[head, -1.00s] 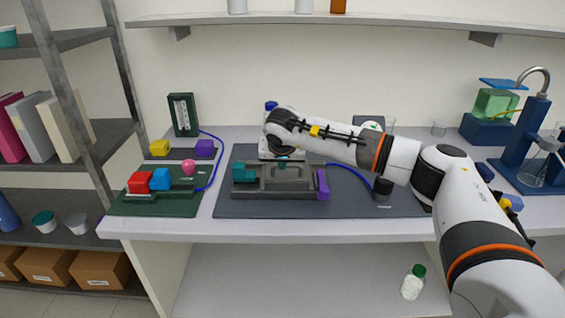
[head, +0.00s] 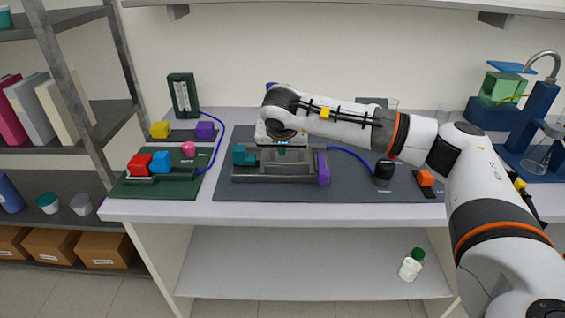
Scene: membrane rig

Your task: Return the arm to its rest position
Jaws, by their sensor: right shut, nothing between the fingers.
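My right arm (head: 425,140) comes in from the right and reaches over the bench to the left. Its gripper (head: 281,147) points down just above the grey rig (head: 282,174) on the dark mat and is shut and empty. The fingertips are small and partly hidden by the white wrist. The rig has a teal block (head: 244,156) at its left and a purple piece (head: 323,167) at its right end. I cannot tell whether the fingers touch the rig. My left gripper is not in view.
A green board (head: 160,186) with red, blue and pink pieces lies left. A blue tube (head: 222,150) runs beside it. A blue stand (head: 540,112) is far right. The front bench edge is clear.

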